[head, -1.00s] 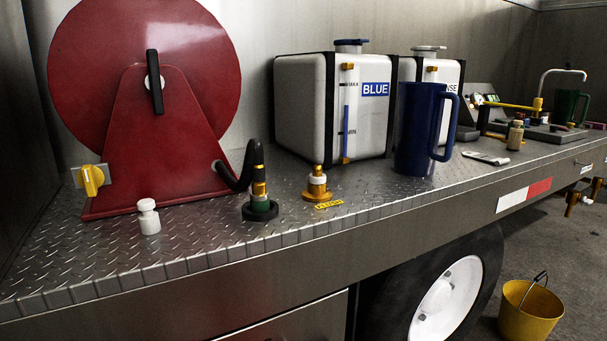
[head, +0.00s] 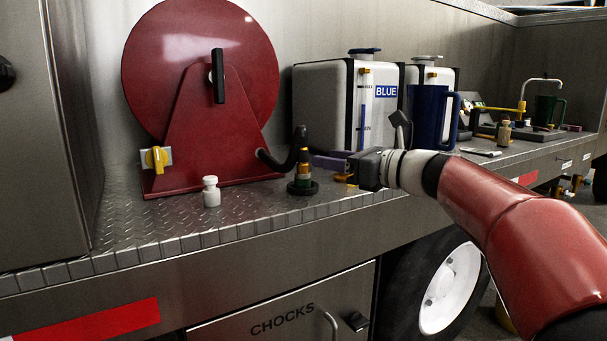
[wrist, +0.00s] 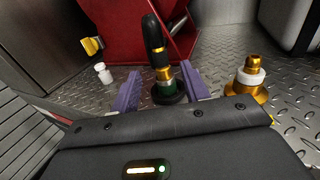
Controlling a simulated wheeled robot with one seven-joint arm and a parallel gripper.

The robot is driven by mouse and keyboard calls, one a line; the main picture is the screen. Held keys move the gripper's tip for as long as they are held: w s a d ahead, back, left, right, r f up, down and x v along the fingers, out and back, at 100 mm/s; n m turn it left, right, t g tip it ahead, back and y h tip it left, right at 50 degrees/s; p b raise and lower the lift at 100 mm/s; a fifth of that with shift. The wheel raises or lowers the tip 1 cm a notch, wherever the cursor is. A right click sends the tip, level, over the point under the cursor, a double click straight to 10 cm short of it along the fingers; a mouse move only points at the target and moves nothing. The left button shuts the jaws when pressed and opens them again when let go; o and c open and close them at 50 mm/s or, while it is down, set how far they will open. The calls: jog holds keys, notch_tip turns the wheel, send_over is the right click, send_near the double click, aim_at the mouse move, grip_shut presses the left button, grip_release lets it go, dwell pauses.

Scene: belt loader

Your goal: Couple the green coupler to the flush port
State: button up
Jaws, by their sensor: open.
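The flush port, a brass fitting with a white collar (wrist: 250,78), stands right of the fingers and is mostly hidden by my gripper in the head view.
A red hose reel (head: 205,110) stands behind left, with a yellow valve knob (head: 156,159) and a small white bottle (head: 211,191). A white BLUE tank (head: 320,95) and a blue jug (head: 427,115) stand behind my gripper. The deck's front edge is near.

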aim_at(307, 153)
jog(key=p+x, duration=0.1)
jog(key=x, duration=0.6)
jog(key=shift+w+a+r, duration=0.2)
jog(key=shift+a, duration=0.05)
grip_shut()
